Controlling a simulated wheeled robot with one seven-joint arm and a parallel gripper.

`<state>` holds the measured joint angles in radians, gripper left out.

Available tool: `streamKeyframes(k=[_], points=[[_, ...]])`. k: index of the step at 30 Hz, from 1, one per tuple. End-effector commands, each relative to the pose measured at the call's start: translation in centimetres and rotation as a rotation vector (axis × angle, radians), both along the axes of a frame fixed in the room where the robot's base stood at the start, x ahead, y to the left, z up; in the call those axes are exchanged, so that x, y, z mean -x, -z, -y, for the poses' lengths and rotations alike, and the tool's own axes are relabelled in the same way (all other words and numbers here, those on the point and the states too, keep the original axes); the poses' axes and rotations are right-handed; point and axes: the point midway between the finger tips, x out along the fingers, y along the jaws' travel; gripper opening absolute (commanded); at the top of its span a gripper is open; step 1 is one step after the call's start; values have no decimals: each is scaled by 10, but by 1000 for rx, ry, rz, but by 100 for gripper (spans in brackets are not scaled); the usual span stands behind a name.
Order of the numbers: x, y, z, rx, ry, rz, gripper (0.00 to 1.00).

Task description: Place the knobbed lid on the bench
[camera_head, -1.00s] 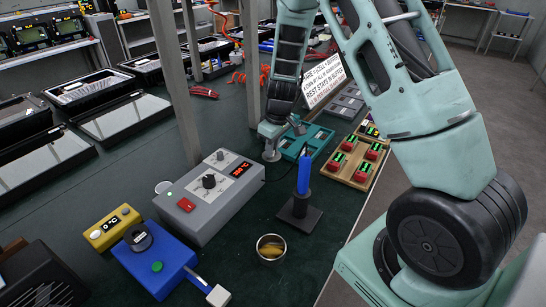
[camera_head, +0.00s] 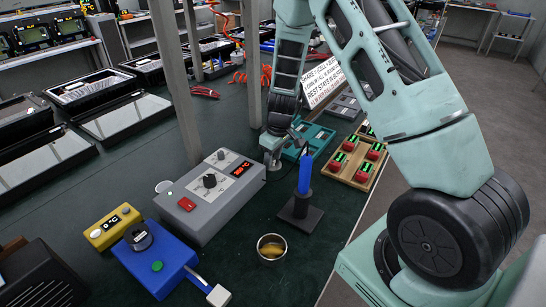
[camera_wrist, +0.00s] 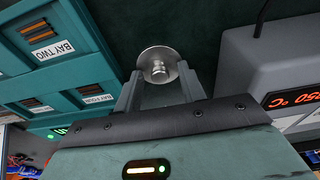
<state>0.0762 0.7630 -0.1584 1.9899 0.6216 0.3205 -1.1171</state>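The knobbed lid (camera_wrist: 157,65) is a small round metal disc with a shiny knob at its middle. In the wrist view it lies just beyond my fingertips, over the dark green bench (camera_wrist: 205,25). My gripper (camera_wrist: 159,72) is open, with a finger on each side of the knob and gaps showing beside it. In the head view my gripper (camera_head: 272,157) points down at the bench (camera_head: 330,215), between the grey station and the teal tray.
The grey station (camera_head: 208,197) with a red display stands left of my gripper. The teal bay tray (camera_head: 312,138) is close on the right. A blue-handled tool in a black stand (camera_head: 300,212) and a small metal cup (camera_head: 271,247) stand nearer. Bare bench lies around the cup.

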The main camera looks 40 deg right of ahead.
Motion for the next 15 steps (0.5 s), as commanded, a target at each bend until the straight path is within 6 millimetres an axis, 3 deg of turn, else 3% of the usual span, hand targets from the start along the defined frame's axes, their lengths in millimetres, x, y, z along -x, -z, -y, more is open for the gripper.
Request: streamKeyframes(k=[5,15], points=[[0,-9,0,0,-1,2,40],[9,-76,3,0,-2,5,40]])
